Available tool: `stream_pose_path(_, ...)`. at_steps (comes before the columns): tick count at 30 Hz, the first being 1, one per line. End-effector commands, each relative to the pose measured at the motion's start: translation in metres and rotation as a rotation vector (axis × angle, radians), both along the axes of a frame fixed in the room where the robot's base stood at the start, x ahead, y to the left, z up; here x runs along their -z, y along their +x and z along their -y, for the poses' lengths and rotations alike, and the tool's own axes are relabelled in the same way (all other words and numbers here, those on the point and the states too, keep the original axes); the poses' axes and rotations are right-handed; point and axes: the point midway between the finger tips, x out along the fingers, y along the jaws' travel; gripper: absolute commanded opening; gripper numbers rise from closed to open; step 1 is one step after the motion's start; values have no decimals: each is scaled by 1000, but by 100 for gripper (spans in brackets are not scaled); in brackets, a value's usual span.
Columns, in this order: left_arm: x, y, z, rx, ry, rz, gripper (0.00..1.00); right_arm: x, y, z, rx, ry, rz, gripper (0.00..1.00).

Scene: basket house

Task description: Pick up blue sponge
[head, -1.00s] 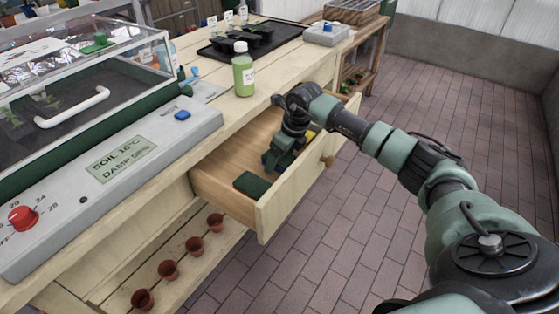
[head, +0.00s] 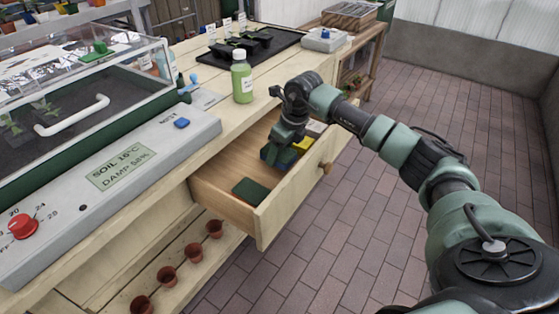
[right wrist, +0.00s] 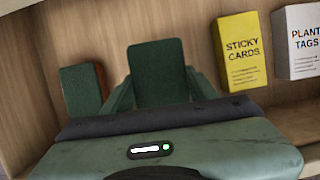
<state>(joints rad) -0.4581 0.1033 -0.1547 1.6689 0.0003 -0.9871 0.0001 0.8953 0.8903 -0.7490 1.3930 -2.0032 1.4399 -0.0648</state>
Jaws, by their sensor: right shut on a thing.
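The blue sponge (head: 273,157) shows as a blue edge under my right gripper (head: 281,151), inside the open drawer. In the right wrist view the sponge's dark green scouring face (right wrist: 158,72) stands between the two fingers of my right gripper (right wrist: 160,88), with one finger on each side. The gripper is shut on it. The fingers and wrist hide much of the sponge in the head view, and I cannot tell whether it touches the drawer floor. My left gripper is not in view.
A second green-faced sponge (head: 251,191), with a reddish side in the wrist view, lies at the near end of the drawer (head: 222,190). A yellow sticky cards box (right wrist: 240,50) and a white plant tags box (right wrist: 298,40) stand beside the gripper. A green bottle (head: 242,80) is on the bench.

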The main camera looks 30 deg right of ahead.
Motion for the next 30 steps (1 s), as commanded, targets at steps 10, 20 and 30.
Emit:
stream_pose_path(10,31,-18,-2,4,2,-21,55,-106,1,0,0,1,5,21)
stream_pose_path(20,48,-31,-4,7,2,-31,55,-152,0,0,0,1,2,21)
stream_pose_path(30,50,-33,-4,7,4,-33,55,-155,0,0,0,1,0,21)
